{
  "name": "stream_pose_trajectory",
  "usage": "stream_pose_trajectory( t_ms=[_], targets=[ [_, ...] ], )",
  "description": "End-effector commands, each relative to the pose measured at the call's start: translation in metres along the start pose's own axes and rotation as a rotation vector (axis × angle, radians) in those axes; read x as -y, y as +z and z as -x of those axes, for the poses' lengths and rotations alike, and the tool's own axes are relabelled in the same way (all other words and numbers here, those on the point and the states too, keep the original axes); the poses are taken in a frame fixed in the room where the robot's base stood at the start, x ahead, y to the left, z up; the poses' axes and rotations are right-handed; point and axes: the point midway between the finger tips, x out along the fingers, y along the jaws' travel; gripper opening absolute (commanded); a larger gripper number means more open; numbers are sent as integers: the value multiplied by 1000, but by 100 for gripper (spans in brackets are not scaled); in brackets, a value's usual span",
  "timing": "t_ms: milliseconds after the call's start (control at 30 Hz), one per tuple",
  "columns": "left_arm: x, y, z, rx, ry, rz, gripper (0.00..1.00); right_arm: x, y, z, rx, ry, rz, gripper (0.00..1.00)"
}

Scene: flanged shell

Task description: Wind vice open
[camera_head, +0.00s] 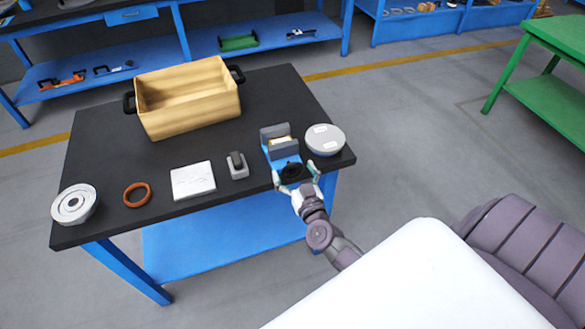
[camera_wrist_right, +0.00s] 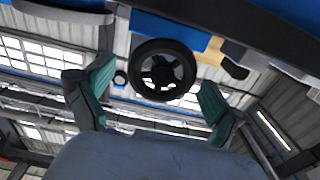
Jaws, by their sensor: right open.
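The vice (camera_head: 279,142) has a blue base and grey jaws and stands near the right front edge of the black-topped table. Something light yellow sits between its jaws. Its dark handwheel (camera_head: 291,171) faces the front edge. My right gripper (camera_head: 296,180) is open at the handwheel, one finger on each side of it. In the right wrist view the spoked handwheel (camera_wrist_right: 163,70) shows between and beyond the teal fingertips (camera_wrist_right: 155,95), with gaps on both sides. Contact is not visible. My left gripper is not in view.
A grey round cover (camera_head: 325,139) lies close right of the vice. Left of it are a small grey block device (camera_head: 237,165), a white plate (camera_head: 193,181), an orange ring (camera_head: 137,194) and a flanged grey part (camera_head: 74,204). A tan crate (camera_head: 187,122) stands behind.

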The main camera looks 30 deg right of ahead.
Motion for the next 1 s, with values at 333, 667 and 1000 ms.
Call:
stream_pose_trajectory(
  t_ms=[333,667,1000],
  targets=[
    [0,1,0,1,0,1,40,0,0,-8,0,0,1,93],
    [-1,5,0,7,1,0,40,0,0,-8,0,0,0,48],
    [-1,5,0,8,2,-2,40,0,0,-8,1,0,-22,33]
  ],
)
